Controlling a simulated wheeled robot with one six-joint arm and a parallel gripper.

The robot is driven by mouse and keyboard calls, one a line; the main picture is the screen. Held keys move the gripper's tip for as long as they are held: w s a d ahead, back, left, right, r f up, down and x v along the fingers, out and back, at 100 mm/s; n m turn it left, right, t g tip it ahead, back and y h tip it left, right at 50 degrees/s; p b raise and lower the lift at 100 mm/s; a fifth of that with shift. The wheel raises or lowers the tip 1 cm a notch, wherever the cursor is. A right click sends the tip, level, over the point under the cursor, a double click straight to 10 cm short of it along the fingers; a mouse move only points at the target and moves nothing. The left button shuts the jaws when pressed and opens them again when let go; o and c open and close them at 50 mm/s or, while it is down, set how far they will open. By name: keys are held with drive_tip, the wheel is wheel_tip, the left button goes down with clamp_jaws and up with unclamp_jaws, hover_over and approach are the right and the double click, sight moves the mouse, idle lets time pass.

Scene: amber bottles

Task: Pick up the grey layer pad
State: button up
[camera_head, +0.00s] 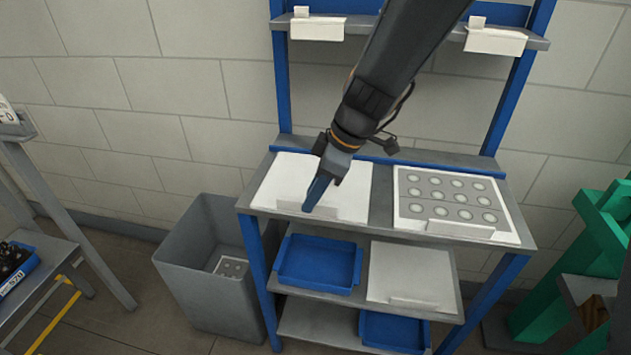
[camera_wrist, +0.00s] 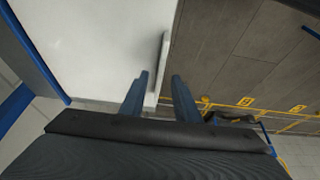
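A pale, plain sheet (camera_head: 278,186) with an upright front lip (camera_head: 306,211) lies on the left of the rack's top shelf. It also shows in the wrist view (camera_wrist: 100,40). A grey pad with rows of pale circles (camera_head: 448,184) lies on a white sheet on the right of that shelf. Which one is the grey layer pad I cannot tell for sure. My gripper (camera_head: 310,205) points down at the left sheet's front lip. In the wrist view my gripper (camera_wrist: 160,76) has its fingers apart, one on each side of the lip (camera_wrist: 160,62). Whether they touch it is unclear.
A grey bin (camera_head: 205,290) with a dotted sheet (camera_head: 231,267) inside stands left of the rack. Lower shelves hold blue trays (camera_head: 318,263) and another pale sheet (camera_head: 408,272). Blue rack posts (camera_head: 510,90) and a wall stand behind. A green frame (camera_head: 590,260) is at right.

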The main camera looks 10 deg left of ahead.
drive_tip(key=shift+x, duration=1.1)
drive_tip(key=shift+c, duration=0.2)
clamp_jaws()
